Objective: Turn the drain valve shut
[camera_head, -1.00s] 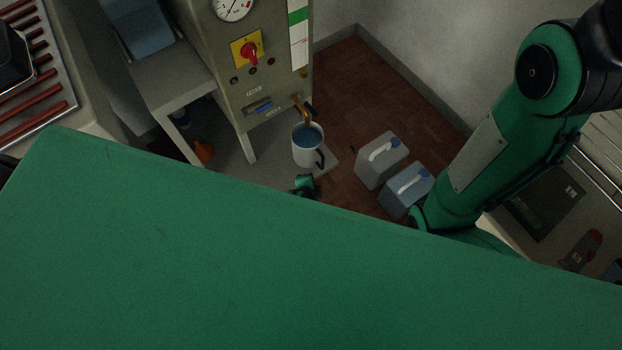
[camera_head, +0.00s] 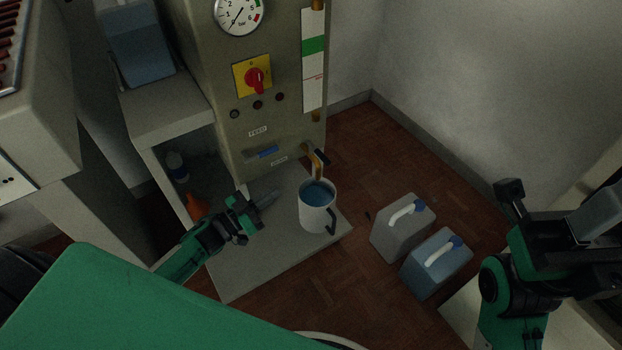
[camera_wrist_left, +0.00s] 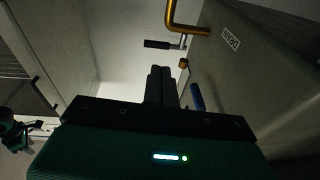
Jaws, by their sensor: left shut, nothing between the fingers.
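The drain valve shows as a brass spout (camera_head: 309,150) with a black-gripped lever (camera_head: 321,159), low on the front of the grey-beige machine. In the left wrist view, the brass pipe (camera_wrist_left: 184,29) is at the top, and the lever's black grip (camera_wrist_left: 157,44) points left, beyond my fingers. The DRAIN label (camera_wrist_left: 232,39) is beside it. My left gripper (camera_head: 268,202) is shut and empty, left of the white mug and below the valve, apart from both. It also shows in the left wrist view (camera_wrist_left: 161,72). My right arm is at the right; its fingers cannot be made out.
A white mug (camera_head: 313,219) of blue liquid stands under the spout on a grey base plate (camera_head: 240,270). A blue handle (camera_head: 267,151) sits by the FEED label (camera_head: 258,131). A grey canister (camera_head: 395,240) and a blue canister (camera_head: 432,272) stand on the floor to the right.

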